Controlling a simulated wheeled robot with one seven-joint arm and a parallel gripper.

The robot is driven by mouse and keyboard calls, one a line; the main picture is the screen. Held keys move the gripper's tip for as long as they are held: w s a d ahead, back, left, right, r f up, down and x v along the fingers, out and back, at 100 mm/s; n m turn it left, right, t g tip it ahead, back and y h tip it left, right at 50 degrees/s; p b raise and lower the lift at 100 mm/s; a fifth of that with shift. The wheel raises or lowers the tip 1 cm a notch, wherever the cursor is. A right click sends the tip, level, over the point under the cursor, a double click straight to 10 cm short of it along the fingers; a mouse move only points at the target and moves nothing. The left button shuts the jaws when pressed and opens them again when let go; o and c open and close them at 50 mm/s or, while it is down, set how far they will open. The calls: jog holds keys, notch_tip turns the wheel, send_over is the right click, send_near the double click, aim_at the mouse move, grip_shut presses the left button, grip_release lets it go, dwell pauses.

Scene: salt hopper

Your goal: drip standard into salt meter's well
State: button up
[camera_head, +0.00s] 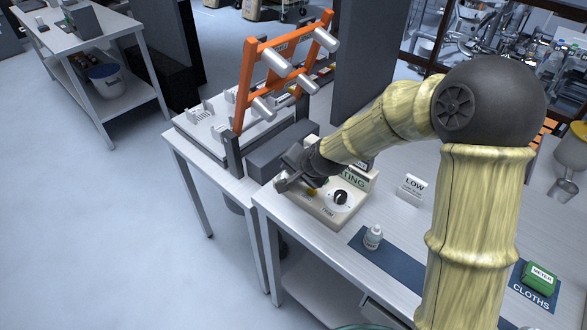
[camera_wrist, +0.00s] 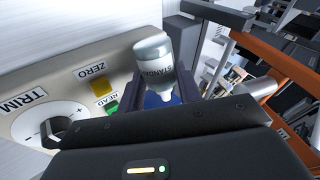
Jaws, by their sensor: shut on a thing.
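The salt meter (camera_head: 325,213) is a beige box with a TRIM knob, near the bench's left end. In the wrist view, the meter (camera_wrist: 82,58) shows its knob, a yellow ZERO button (camera_wrist: 100,86) and a green READ button (camera_wrist: 112,108). My gripper (camera_wrist: 156,96) is shut on a pale bottle labelled STANDARD (camera_wrist: 155,68). In the head view, my gripper (camera_head: 284,183) is over the meter's far left end. The bottle's nozzle and the meter's well are hidden, so I cannot tell whether they line up.
Another small white bottle (camera_head: 373,238) stands on a blue mat (camera_head: 398,265). A LOW sign (camera_head: 412,187) stands on the bench behind. A green METER cloth pack (camera_head: 541,278) lies at the right. An orange rack (camera_head: 244,88) rises on the neighbouring table, beyond my gripper.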

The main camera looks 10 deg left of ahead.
jog(key=shift+d+r+m+g+y+p, duration=0.15)
jog(key=shift+m+g+y+p, duration=0.25)
jog(key=shift+g+p, duration=0.5)
jog(key=p, duration=0.1)
jog(key=g+p, duration=0.1)
jog(key=m+g+y+p, duration=0.1)
jog(key=p, duration=0.1)
jog(key=shift+w+d+r, duration=0.1)
jog(key=shift+w+r, duration=0.15)
jog(key=shift+w, duration=0.05)
jog(key=shift+w+m+g+y+p, duration=0.15)
jog(key=shift+m+g+y+p, duration=0.35)
jog(key=shift+g+p, duration=0.5)
jog(key=shift+f, duration=0.1)
dwell(1.2)
